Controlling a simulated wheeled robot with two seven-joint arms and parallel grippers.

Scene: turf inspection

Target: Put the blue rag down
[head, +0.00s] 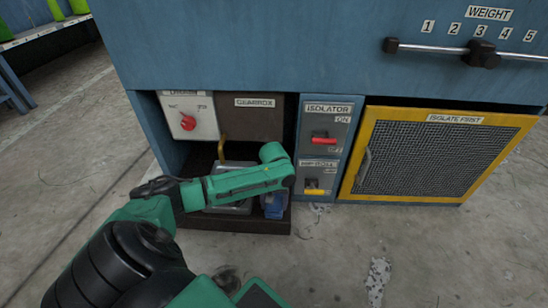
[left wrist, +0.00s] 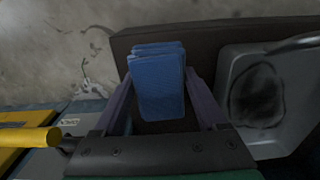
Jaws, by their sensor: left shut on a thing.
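The blue rag (left wrist: 158,88) is a folded blue cloth between the two fingers of my left gripper (left wrist: 162,100), which is shut on it. In the head view the blue rag (head: 273,206) shows below the end of my green left arm, with the left gripper (head: 275,196) pointing down at it, partly hidden by the wrist. The rag is over the right part of a dark tray (head: 235,226). I cannot tell whether it touches the tray floor. My right gripper is not in view.
A grey pan (left wrist: 262,95) with a dark stain sits on the tray beside the rag. The isolator panel (head: 325,140) with red and yellow handles stands just right of the tray, then a yellow-framed mesh door (head: 435,155). Concrete floor in front is clear.

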